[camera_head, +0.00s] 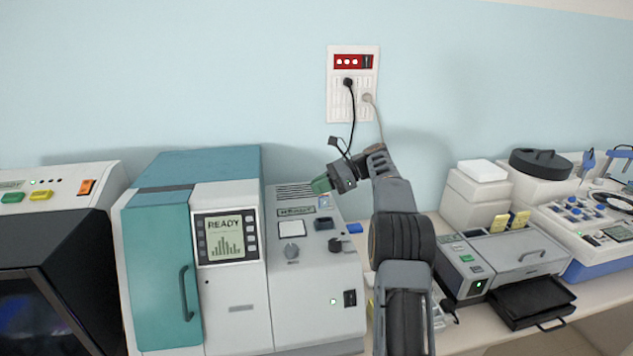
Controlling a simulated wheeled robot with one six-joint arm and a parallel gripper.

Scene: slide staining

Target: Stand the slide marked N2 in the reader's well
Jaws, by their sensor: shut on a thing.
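My gripper (324,188) is above the back of a white and grey benchtop device (320,270), tilted down and to the left. It is shut on a small slide (325,201) with pale blue and orange colouring, just below the fingers. I cannot read any marking on the slide. The device has a small dark opening (323,223) in its top, which looks like the reader's well. The slide is above and behind this opening, apart from it as far as I can tell. The fingers partly hide the slide.
A teal and white cabinet with a READY screen (225,238) stands close on the left. A small blue block (355,228) is at the device's right edge. A grey machine with an open black drawer (530,300) is on the right. A wall socket (352,85) with cables hangs behind.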

